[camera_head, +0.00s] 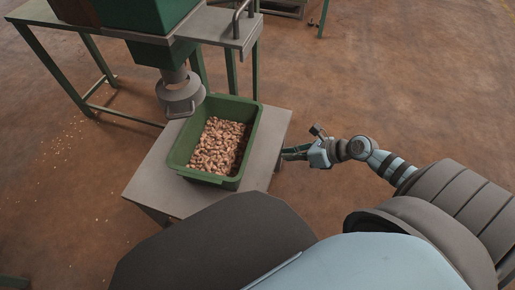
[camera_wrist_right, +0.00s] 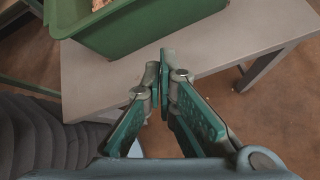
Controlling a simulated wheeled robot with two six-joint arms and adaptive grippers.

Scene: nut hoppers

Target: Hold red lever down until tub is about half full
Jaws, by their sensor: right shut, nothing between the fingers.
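A green tub (camera_head: 256,128) stands on a low grey table, under the grey spout (camera_head: 181,95) of a green hopper (camera_head: 150,15). Brown nuts (camera_head: 219,147) cover the tub's bottom, with green inner wall showing above them. No red lever can be made out in either view. My right gripper (camera_head: 284,153) is at the right edge of the low table, to the right of the tub and apart from it. In the right wrist view its fingers (camera_wrist_right: 163,76) are shut with nothing between them, and the tub (camera_wrist_right: 140,28) is beyond. My left gripper is not in view.
The low table (camera_head: 160,182) has bare top around the tub. A taller green-legged stand (camera_head: 207,24) bears the hopper, with a grey bar handle (camera_head: 237,17) at its right end. Loose nuts (camera_head: 68,143) lie on the brown floor at left. The floor at right is open.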

